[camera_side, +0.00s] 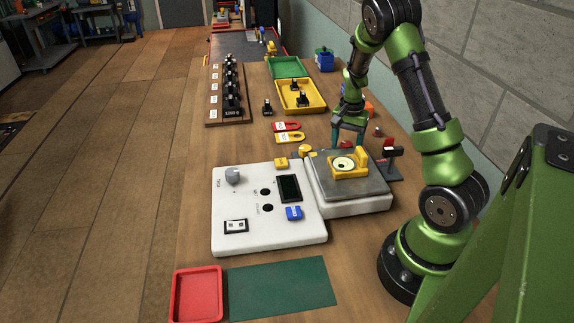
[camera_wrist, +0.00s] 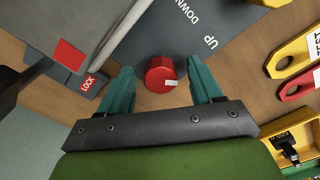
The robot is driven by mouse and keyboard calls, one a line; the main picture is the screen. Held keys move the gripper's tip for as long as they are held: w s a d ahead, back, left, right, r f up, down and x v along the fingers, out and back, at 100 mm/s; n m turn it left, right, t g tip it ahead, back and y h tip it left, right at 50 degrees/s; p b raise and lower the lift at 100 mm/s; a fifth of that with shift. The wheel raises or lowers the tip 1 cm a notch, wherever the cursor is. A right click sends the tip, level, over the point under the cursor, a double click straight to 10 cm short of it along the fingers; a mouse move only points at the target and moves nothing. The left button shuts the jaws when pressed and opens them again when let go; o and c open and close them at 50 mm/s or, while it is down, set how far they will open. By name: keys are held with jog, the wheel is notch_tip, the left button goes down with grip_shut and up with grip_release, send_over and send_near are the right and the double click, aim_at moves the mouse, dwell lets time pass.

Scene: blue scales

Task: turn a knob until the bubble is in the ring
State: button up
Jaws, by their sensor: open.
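A red knob (camera_wrist: 160,74) with a white mark lies between the two teal fingers of my gripper (camera_wrist: 163,80) in the wrist view. The fingers are open, with a gap on each side of the knob. In the side view my gripper (camera_side: 349,136) is at the back edge of the scale's grey pan (camera_side: 368,186); I cannot make out this knob there. A yellow level (camera_side: 357,172) with a round pale vial (camera_side: 343,163) sits on the pan. The vial is too small to tell where the bubble stands against the ring.
A lock lever with a red patch (camera_wrist: 69,55) is left of the knob, and an UP/DOWN plate (camera_wrist: 205,30) lies beyond it. Red (camera_side: 287,126) and yellow (camera_side: 289,138) tags lie left of my gripper. A white control box (camera_side: 240,205) stands in front.

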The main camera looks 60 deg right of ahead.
aim_at(347, 144)
notch_tip(347, 144, up, 17)
dwell(0.4)
jog(key=shift+d, duration=0.1)
jog(key=s+a+r+n+t, duration=0.1)
jog(key=a+n, duration=0.3)
jog(key=a, duration=0.6)
jog(key=s+a+r+n+t+y, duration=0.1)
jog(key=s+a+r+n+t, duration=0.1)
jog(key=a, duration=0.8)
jog(key=s+a+r+n+t+y, duration=0.1)
jog(key=s+a+n+t, duration=0.3)
jog(key=a, duration=0.6)
jog(key=shift+a+r+n, duration=0.15)
jog(key=shift+r+n, duration=0.5)
jog(key=shift+n, duration=0.35)
